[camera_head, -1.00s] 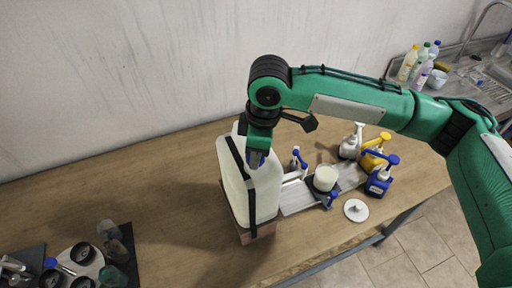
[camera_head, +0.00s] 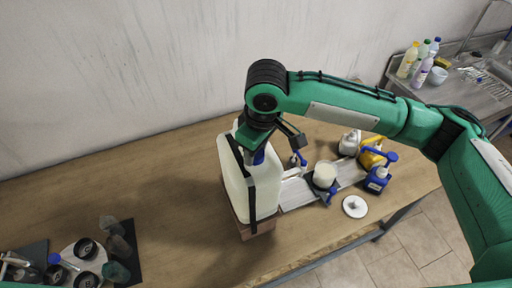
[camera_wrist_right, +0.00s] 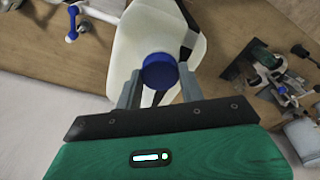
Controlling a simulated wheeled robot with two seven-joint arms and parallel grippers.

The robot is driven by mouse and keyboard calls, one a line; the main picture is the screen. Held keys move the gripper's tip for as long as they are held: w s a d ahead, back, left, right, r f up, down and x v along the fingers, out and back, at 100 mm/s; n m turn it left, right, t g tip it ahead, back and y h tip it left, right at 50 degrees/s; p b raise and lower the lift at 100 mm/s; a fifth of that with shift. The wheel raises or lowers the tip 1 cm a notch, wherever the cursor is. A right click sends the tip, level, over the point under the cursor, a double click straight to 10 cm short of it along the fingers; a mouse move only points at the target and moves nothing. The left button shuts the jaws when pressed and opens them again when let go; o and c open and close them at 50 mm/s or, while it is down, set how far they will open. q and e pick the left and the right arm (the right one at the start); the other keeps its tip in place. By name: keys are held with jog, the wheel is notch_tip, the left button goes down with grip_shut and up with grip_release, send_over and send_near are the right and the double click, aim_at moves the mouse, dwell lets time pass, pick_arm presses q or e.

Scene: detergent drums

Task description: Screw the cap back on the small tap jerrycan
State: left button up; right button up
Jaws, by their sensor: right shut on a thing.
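The jerrycan (camera_head: 262,190) is a translucent white can with a dark strap, upright on a low wooden block (camera_head: 257,228). It also shows in the right wrist view (camera_wrist_right: 125,38). My right gripper (camera_head: 258,157) points down at the top of the can. In the right wrist view its two fingers (camera_wrist_right: 158,84) are shut on a round blue cap (camera_wrist_right: 159,70). The cap is at the can's top; the fingers and cap hide the neck, so I cannot tell how the cap sits on the thread. My left gripper is not in view.
Right of the can, a grey tray (camera_head: 298,196) holds a white cup (camera_head: 325,174). Pump bottles in white (camera_head: 349,143), yellow (camera_head: 371,158) and blue (camera_head: 377,181) stand beyond. A white disc (camera_head: 355,206) lies near the table edge. Dark round items on a plate (camera_head: 84,262) are at front left.

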jog(key=m, duration=0.5)
jog(key=shift+s+f, duration=0.1)
jog(key=shift+f, duration=0.05)
jog(key=o, duration=0.8)
jog(key=shift+r, duration=0.2)
jog(key=n, duration=0.4)
jog(key=shift+n, duration=0.7)
